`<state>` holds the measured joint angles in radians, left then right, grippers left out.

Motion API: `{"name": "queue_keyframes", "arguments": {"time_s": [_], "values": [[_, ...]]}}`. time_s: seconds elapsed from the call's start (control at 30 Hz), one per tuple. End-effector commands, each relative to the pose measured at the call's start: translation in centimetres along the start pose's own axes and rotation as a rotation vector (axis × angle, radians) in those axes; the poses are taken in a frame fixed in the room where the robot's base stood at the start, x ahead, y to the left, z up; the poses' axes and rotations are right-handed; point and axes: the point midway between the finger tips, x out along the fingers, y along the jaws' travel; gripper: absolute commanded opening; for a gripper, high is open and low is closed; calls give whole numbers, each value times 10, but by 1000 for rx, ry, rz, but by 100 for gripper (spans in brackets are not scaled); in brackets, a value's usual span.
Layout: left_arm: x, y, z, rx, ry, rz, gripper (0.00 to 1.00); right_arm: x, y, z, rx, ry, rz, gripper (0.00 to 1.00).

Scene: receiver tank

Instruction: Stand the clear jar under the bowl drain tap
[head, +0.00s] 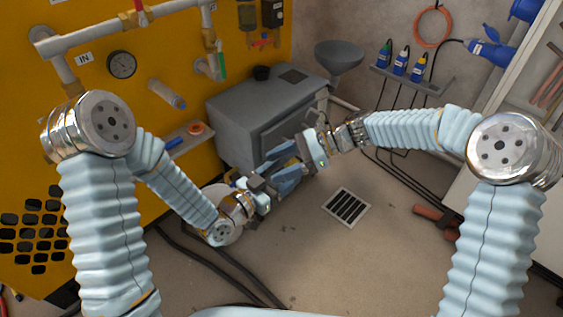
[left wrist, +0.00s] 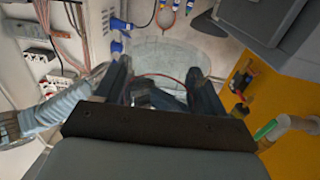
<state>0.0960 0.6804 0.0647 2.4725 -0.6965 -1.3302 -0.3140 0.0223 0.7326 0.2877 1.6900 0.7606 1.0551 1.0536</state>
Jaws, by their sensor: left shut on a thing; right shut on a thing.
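A clear jar (left wrist: 170,50) shows faintly as a rounded, see-through shape beyond the fingers in the left wrist view. In the head view I cannot make out its outline between the grippers. My left gripper (head: 287,178) is shut on the jar, low in the middle of the head view. Its two dark fingers (left wrist: 165,85) show in the left wrist view. My right gripper (head: 286,152) comes in from the right and is shut close beside the left one, apparently on the same jar. The dark filter bowl (head: 247,14) hangs on the yellow panel, with a small red-handled tap (head: 264,41) near it.
A grey cabinet (head: 255,115) stands behind the grippers, with a dark funnel (head: 338,55) at its right. A gauge (head: 121,64) and pipes stick out from the yellow panel. A small shelf (head: 190,140) juts out at left.

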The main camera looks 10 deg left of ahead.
Motion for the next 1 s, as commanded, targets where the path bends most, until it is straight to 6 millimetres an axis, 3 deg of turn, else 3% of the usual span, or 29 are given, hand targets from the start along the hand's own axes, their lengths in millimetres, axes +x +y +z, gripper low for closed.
{"name": "queue_keyframes", "arguments": {"time_s": [0.07, 0.1, 0.27, 0.53, 0.63, 0.77, 0.87, 1.0], "values": [[0, 4, 0, 0, 1, 11, 38, -2, -3, -1, 0, 3, -13, 34], [0, 5, 0, 0, 1, 12, 72, -2, -4, 0, 0, 3, -14, 33], [0, 4, 0, 0, 0, 11, 97, -2, -3, 0, 0, 2, -13, 33], [0, 3, 0, -1, -1, 8, 99, -2, -3, 0, 0, 2, -10, 33], [-1, 2, 9, -18, -34, 0, 99, -2, -2, 0, 0, 2, -9, 33], [-7, -2, 49, -95, -183, -39, 99, -2, -2, 0, 0, 1, -9, 33], [-23, -4, 99, -207, -377, -91, 99, -2, -2, 0, 0, 1, -9, 33], [-63, 5, 172, -409, -686, -183, 99, -2, -2, 0, 0, 1, -9, 33]]}}
